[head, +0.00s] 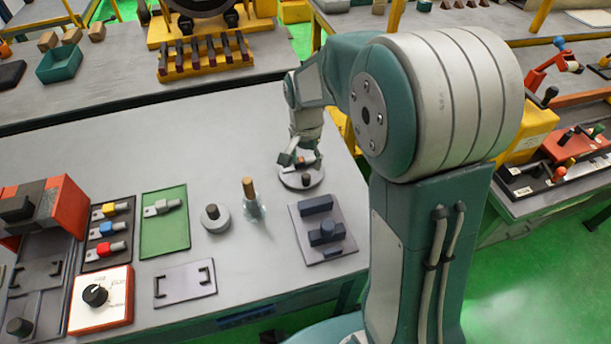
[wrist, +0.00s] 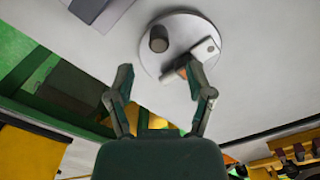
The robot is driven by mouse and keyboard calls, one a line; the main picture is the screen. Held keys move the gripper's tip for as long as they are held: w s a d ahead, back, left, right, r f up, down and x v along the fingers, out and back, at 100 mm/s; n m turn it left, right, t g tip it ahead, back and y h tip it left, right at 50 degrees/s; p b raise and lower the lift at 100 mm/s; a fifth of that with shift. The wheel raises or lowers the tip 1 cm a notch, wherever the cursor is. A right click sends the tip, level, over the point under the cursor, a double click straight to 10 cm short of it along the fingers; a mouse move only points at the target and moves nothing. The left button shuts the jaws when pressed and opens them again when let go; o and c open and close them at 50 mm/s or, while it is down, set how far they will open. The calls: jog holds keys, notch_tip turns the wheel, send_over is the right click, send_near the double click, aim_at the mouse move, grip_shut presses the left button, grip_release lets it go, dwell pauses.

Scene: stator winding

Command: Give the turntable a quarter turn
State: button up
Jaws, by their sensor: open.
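The turntable (head: 302,179) is a round, pale grey disc on the grey bench, near the bench's right edge. In the wrist view its disc (wrist: 180,27) lies ahead of the fingers. A short dark upright peg (wrist: 158,39) stands on one side of the disc. A light metal piece with an orange part (wrist: 200,53) lies across the other side. My gripper (head: 300,157) is just over the disc. In the wrist view my gripper (wrist: 160,82) is open, with nothing between its fingers. The right fingertip overlaps the orange part; I cannot tell whether they touch.
A dark plate with blue-grey blocks (head: 308,252) lies in front of the turntable. A bottle-like item (head: 250,195) and a small round grey piece with a knob (head: 215,223) stand to the left. A green tray (head: 165,238) lies farther left. The bench behind is clear.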

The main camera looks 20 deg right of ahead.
aim_at(306, 175)
notch_tip(306, 175, down, 6)
jog(key=shift+f, duration=0.2)
grip_shut()
